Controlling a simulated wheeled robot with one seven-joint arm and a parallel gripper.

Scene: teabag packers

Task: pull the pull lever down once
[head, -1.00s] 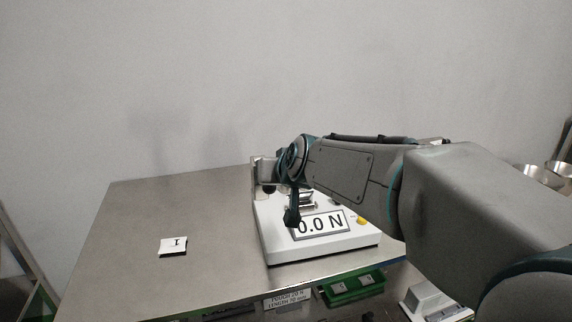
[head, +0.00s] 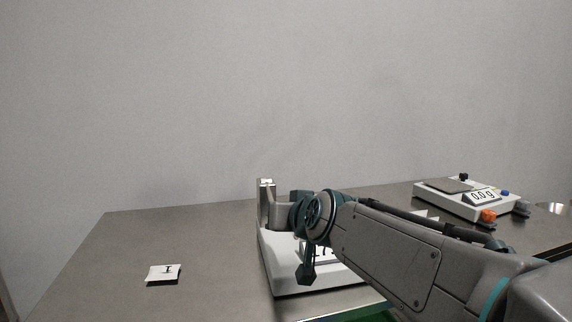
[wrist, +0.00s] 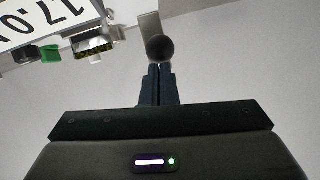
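The force tester (head: 288,279) has a white base and a metal post (head: 266,200) at its left. My arm hides much of it in the head view. The pull lever's dark round knob (wrist: 161,48) is right at my fingertips in the wrist view, with a pale bar (wrist: 149,23) behind it. My gripper (wrist: 157,68) has its two narrow fingers together, pointing at the knob. The knob looks in front of or against the tips, not clearly between them. The tester's display (wrist: 45,20) appears to read 17.0 N, upside down in the wrist view.
A scale (head: 462,198) reading 0.0 g stands at the back right of the steel table (head: 200,245). A small card marked 1 (head: 163,273) lies at the left. The table between card and tester is clear. A grey wall is behind.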

